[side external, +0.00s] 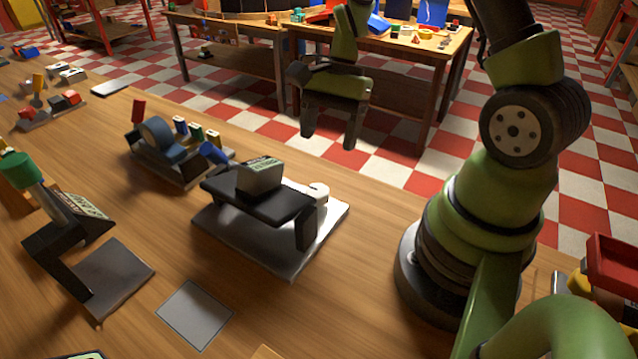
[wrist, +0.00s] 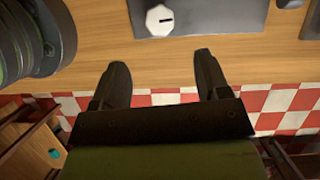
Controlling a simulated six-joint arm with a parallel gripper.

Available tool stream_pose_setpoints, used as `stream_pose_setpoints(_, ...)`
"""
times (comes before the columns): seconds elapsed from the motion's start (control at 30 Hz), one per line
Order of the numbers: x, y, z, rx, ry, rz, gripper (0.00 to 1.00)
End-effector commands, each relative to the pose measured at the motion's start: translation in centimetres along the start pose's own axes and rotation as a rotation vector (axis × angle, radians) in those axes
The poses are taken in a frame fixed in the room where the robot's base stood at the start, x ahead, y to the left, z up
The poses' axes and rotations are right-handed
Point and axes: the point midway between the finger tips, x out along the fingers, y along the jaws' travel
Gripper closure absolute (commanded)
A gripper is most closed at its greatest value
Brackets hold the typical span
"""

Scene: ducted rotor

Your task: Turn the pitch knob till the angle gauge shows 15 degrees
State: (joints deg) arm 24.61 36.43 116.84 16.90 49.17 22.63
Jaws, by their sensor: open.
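A white faceted knob (wrist: 160,20) with a dark line on its top sits on a grey metal plate (wrist: 200,15) in the wrist view. In the side view, a white knob (side external: 318,192) is at the back right of a black stand on a metal plate (side external: 245,249). A grey box with a pale display (side external: 262,163) stands on it; its reading is too small to tell. My gripper (side external: 329,132) is open and empty, above and behind the stand. In the wrist view, my gripper's fingertips (wrist: 161,66) are apart, with the knob beyond them, untouched.
A blue ring device (side external: 160,137) with coloured blocks stands left of the stand. A green-capped device (side external: 20,170) is at the far left. A flat grey square (side external: 195,314) lies in front. The wooden bench between the stand and my arm's base is clear.

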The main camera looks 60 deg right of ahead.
Motion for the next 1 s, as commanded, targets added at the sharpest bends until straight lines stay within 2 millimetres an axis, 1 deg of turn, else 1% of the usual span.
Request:
stream_pose_setpoints(0.17,2.2,0.1,0.0,0.003,-0.004,0.007,0.31)
stream_pose_setpoints(0.3,5.0,0.2,0.0,0.002,-0.003,0.01,0.31)
stream_pose_setpoints(0.5,8.1,0.1,0.0,0.001,-0.002,0.006,0.31)
stream_pose_setpoints(0.7,9.6,0.1,0.0,-0.001,0.0,0.003,0.31)
stream_pose_setpoints(1.0,9.8,0.1,0.0,0.0,0.001,0.002,0.31)
